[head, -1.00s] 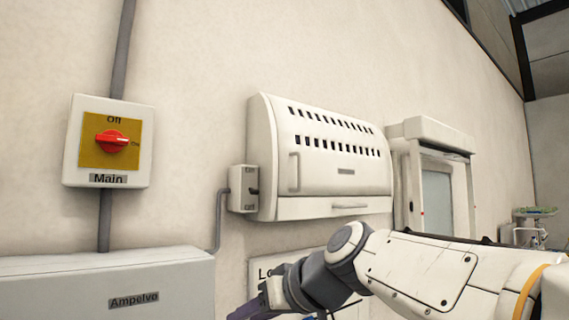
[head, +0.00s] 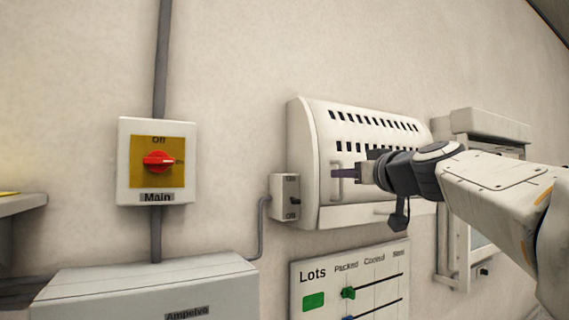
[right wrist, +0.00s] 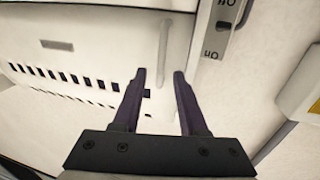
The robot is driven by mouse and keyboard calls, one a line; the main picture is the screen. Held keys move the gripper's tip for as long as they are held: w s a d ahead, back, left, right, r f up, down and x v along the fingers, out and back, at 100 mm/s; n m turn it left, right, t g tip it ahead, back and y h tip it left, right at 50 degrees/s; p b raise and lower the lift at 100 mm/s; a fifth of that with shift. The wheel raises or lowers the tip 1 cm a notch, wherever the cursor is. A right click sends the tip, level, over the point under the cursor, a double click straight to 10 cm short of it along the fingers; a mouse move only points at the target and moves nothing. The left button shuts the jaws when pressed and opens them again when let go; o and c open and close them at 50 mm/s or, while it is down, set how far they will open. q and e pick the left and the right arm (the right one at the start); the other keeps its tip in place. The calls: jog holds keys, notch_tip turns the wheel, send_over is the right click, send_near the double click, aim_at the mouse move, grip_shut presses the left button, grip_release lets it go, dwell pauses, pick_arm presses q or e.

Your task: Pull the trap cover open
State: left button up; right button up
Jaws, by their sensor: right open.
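The trap cover (head: 350,150) is a white curved panel with two rows of dark slots, on a wall box. It looks closed. Its upright bar handle (head: 336,187) is at its left side. My right gripper (head: 340,173) is in front of the handle, its dark fingers pointing at it. In the right wrist view the cover (right wrist: 95,45) appears upside down. There the open fingers (right wrist: 159,72) lie on either side of the handle (right wrist: 163,40), with nothing gripped. I cannot tell how deep the handle sits between them. My left gripper is not in view.
A small on/off switch box (head: 285,200) adjoins the cover's left side. A red-knobbed main switch (head: 157,180) is further left. A Lots board (head: 318,275) hangs below, and a white wall unit (head: 452,235) stands to the right.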

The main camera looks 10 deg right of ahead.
jog(key=shift+w+a, duration=0.2)
jog(key=shift+w, duration=0.7)
grip_shut()
dwell(0.8)
